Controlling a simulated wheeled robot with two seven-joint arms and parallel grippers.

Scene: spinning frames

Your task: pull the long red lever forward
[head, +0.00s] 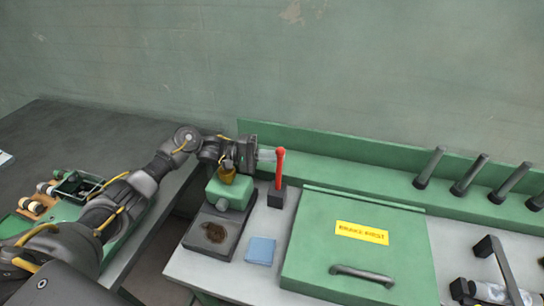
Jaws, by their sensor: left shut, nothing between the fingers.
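The long red lever (279,168) stands upright on a small dark base (277,197) at the back of the workbench, left of a green lidded box. My left gripper (268,155) reaches in from the left, level with the lever's upper part. It is shut and empty, with its fingertips close beside the lever's left side. I cannot tell whether they touch it.
The green lid (350,240) carries a yellow label (362,233) and a dark handle (362,275). A dark tray (213,233), a green device (228,192) and a blue pad (261,251) lie below my left gripper. Several dark rods (468,175) stand at the back right.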

